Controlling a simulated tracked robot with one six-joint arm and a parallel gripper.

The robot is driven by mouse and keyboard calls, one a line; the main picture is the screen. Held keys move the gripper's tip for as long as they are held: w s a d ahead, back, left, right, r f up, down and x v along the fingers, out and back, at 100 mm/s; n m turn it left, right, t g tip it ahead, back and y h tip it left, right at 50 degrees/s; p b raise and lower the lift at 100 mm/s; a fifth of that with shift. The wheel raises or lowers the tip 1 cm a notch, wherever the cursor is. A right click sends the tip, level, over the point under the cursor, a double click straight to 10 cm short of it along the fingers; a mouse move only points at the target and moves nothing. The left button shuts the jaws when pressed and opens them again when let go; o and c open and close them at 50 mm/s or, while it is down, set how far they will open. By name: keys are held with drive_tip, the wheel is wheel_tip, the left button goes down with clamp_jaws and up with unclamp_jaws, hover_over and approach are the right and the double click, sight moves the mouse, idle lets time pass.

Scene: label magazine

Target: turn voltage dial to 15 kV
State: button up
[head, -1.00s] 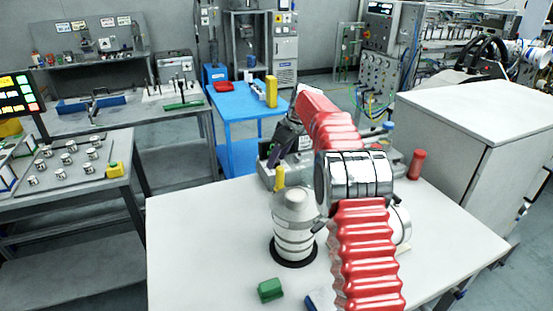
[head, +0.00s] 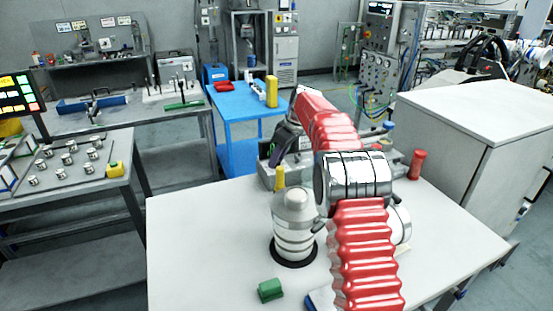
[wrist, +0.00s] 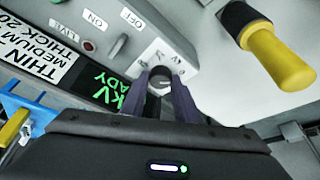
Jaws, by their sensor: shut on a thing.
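The voltage dial (wrist: 160,78) is a small dark round knob on the face of a light grey control box (wrist: 182,38) in the wrist view. My gripper (wrist: 160,84) has its two fingers closed around the knob, one on each side. Printed marks around the knob are too small and partly covered to read, so its setting cannot be told. A green lit display (wrist: 112,90) beside it shows "KV" and "READY"; a finger hides part of it. In the head view my gripper (head: 277,156) reaches down to the box (head: 266,176), and the dial is hidden there.
The box also has an ON/OFF switch (wrist: 117,45) and a thickness label (wrist: 40,50). A yellow-handled tool (wrist: 278,55) stands close by. On the white table (head: 200,230) are a grey-white cylinder (head: 294,225), a green block (head: 270,290) and a red cylinder (head: 417,164).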

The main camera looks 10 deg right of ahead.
drive_tip(key=shift+m, duration=0.4)
drive_tip(key=m, duration=0.2)
drive_tip(key=m+h, duration=0.1)
drive_tip(key=m, duration=0.1)
drive_tip(key=m+t+h, duration=0.1)
drive_tip(key=m, duration=0.1)
drive_tip(key=shift+s+a, duration=0.15)
drive_tip(key=shift+a, duration=0.1)
drive_tip(key=m+h, duration=0.1)
drive_tip(key=m, duration=0.2)
drive_tip(key=m+h, duration=0.1)
drive_tip(key=m, duration=0.2)
drive_tip(key=shift+a+m+h, duration=0.2)
drive_tip(key=shift+m+h, duration=0.1)
drive_tip(key=m, duration=0.2)
drive_tip(key=m+g+h, duration=0.1)
drive_tip(key=m, duration=0.1)
drive_tip(key=shift+a+m+h, duration=0.15)
drive_tip(key=shift+m+h, duration=0.15)
drive_tip(key=shift+m, duration=0.1)
drive_tip(key=shift+w+m+g+h, duration=0.2)
drive_tip(key=shift+m+g, duration=0.15)
drive_tip(key=shift+m, duration=0.6)
drive_tip(key=shift+w+m+g+h, duration=0.1)
drive_tip(key=shift+m+g+h, duration=0.2)
drive_tip(key=shift+m, duration=0.65)
drive_tip(key=shift+m+g, duration=0.25)
drive_tip(key=shift+m, duration=0.35)
drive_tip(key=o, duration=1)
